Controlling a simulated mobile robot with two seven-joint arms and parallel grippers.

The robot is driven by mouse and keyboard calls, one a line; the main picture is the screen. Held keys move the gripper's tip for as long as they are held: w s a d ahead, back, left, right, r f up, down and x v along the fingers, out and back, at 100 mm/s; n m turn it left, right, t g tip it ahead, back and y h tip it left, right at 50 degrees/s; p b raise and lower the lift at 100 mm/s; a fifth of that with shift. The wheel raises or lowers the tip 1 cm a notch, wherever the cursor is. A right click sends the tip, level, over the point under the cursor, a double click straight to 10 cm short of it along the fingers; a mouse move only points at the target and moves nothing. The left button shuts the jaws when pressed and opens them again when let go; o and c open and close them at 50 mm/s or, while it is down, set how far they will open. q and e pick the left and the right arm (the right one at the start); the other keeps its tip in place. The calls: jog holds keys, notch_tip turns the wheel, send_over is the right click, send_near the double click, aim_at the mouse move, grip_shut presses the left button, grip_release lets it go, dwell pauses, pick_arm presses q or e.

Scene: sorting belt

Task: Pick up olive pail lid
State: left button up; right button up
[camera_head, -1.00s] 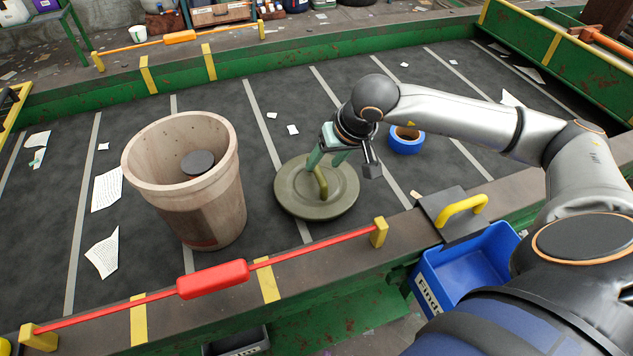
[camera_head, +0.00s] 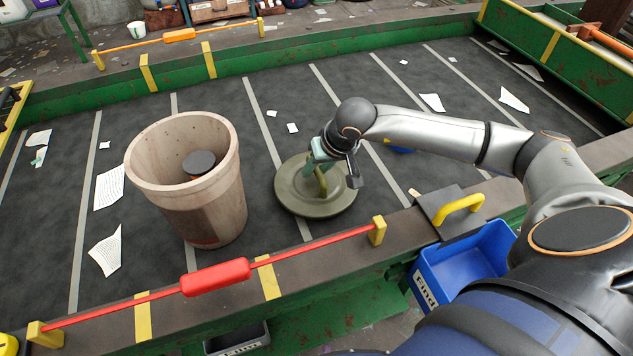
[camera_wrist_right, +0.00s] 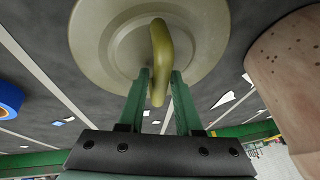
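The olive pail lid (camera_head: 298,202) lies flat on the dark belt, round with a raised loop handle (camera_head: 321,182). My right gripper (camera_head: 322,168) is low over the lid at the handle. In the right wrist view, its two green fingers (camera_wrist_right: 160,78) stand one on each side of the olive handle (camera_wrist_right: 160,40), with the lid (camera_wrist_right: 100,45) behind. The fingers look spread, with narrow gaps to the handle; contact is hard to judge. My left gripper is not in view.
A beige pail (camera_head: 222,205) with a dark round item (camera_head: 199,161) inside stands left of the lid. A blue tape roll (camera_head: 402,150) is mostly hidden behind my right arm. A red bar (camera_head: 215,279) runs along the front edge; a blue bin (camera_head: 462,262) hangs at right.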

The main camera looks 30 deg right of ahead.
grip_shut()
jog(key=shift+r, duration=0.15)
